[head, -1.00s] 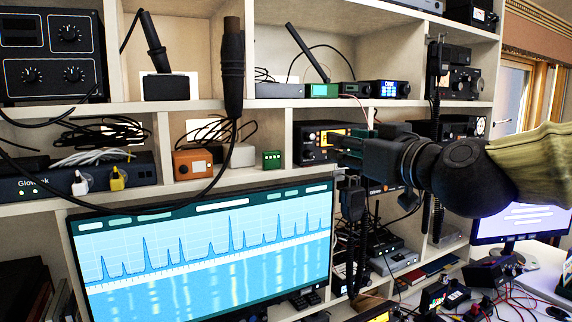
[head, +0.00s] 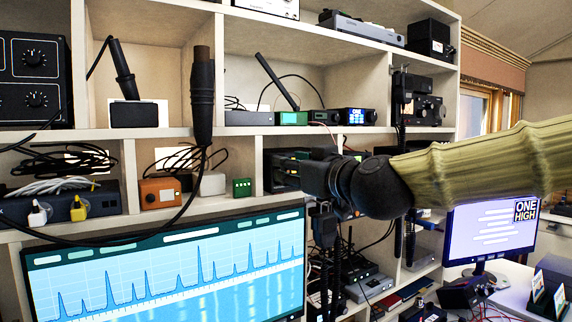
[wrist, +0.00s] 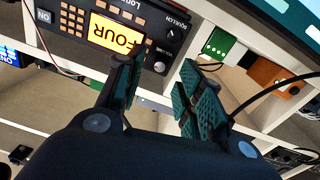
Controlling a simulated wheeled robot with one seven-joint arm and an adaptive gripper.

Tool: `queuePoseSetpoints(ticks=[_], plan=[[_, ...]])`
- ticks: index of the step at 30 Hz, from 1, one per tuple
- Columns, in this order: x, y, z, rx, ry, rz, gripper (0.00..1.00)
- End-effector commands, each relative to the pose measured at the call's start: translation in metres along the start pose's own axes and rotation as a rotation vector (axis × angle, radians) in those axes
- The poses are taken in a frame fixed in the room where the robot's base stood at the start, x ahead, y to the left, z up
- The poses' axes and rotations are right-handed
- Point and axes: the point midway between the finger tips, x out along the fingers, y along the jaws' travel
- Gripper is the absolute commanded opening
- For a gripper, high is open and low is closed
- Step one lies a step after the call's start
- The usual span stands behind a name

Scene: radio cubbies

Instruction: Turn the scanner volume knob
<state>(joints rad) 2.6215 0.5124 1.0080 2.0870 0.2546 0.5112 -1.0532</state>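The scanner is a dark radio with an amber display reading "FOUR"; it fills the upper left of the wrist view (wrist: 78,20). Its small round volume knob (wrist: 159,67) shows beside the VOLUME label, with the SQUELCH control above. My gripper (wrist: 157,65) is open. Its two green-padded fingers lie on either side of the knob in the wrist view; I cannot tell whether they touch it. In the head view my gripper (head: 290,172) is in front of the scanner's cubby and hides most of the scanner.
A green box (head: 242,187) and an orange box (head: 159,192) sit in the cubby to the left. A large monitor (head: 170,268) showing a spectrum is below. A black cable with a thick connector (head: 203,100) hangs in front of the shelves. Shelf dividers flank the scanner.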

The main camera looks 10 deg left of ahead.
Motion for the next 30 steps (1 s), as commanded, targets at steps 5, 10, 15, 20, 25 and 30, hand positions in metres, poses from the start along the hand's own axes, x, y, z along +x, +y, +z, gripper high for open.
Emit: queuePoseSetpoints(ticks=[5, 10, 15, 20, 25, 30], plan=[[0.019, 0.000, 0.000, 0.001, -0.001, 0.000, 0.37], [0.027, 0.000, 0.000, 0.001, 0.000, 0.000, 0.37], [0.029, 0.000, 0.000, 0.001, 0.000, 0.000, 0.37], [0.029, 0.000, 0.000, 0.001, 0.000, 0.000, 0.37], [0.029, 0.000, 0.000, 0.001, 0.000, 0.000, 0.06], [0.029, 0.000, 0.000, 0.001, 0.000, 0.000, 0.00]])
